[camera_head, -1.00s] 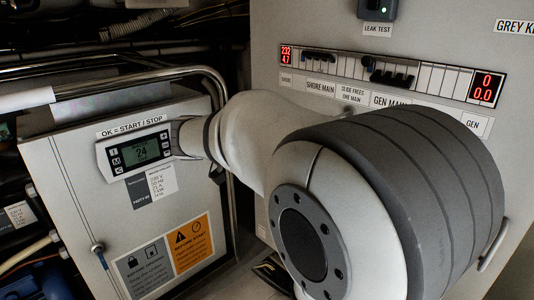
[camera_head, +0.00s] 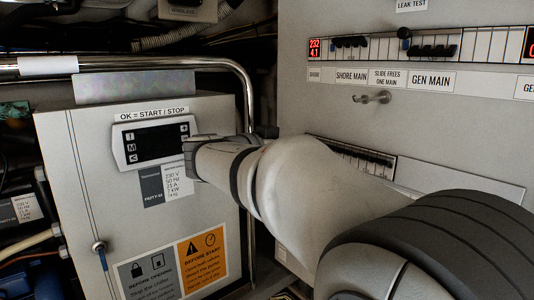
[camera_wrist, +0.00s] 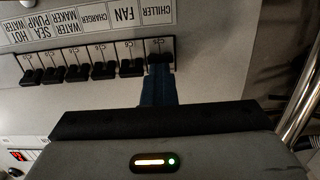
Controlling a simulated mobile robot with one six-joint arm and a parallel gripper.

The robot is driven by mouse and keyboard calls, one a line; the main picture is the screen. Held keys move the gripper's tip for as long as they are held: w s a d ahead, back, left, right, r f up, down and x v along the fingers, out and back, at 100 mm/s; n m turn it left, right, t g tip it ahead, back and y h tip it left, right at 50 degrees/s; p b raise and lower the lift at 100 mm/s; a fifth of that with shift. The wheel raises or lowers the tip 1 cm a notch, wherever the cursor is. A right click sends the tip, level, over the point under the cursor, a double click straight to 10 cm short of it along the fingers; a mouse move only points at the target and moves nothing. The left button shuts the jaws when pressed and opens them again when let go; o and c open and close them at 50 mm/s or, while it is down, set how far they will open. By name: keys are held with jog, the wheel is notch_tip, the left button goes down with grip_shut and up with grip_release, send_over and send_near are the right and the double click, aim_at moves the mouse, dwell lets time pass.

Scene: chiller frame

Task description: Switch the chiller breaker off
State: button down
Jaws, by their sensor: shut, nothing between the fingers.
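In the wrist view, which is upside down, the chiller breaker (camera_wrist: 160,58) is at the right end of a row of black levers, beside the CHILLER label (camera_wrist: 158,17). My gripper (camera_wrist: 159,78) is shut and empty, its blue fingertips at the chiller lever, touching or almost touching it. The lever sits nearer the labels than its neighbours, partly covered by the fingertips. In the head view the lower breaker row (camera_head: 352,155) shows behind my arm, which hides my gripper. The chiller controller (camera_head: 155,143) has a dark display.
Neighbouring breakers, such as the FAN breaker (camera_wrist: 131,68), stand close beside my fingertips. A metal rail (camera_wrist: 300,105) runs at the right in the wrist view.

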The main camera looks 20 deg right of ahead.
jog(key=shift+f+b, duration=0.5)
jog(key=shift+b, duration=0.7)
jog(key=shift+r, duration=0.25)
jog(key=shift+p, duration=0.3)
jog(key=shift+s+a+f+b, duration=0.1)
jog(key=shift+a+f+b, duration=0.1)
jog(key=shift+b, duration=0.1)
jog(key=s+a+f+b, duration=0.2)
jog(key=a+b, duration=0.3)
jog(key=a, duration=0.4)
jog(key=shift+s+f, duration=0.15)
jog(key=shift+f, duration=0.05)
jog(key=shift+d, duration=0.1)
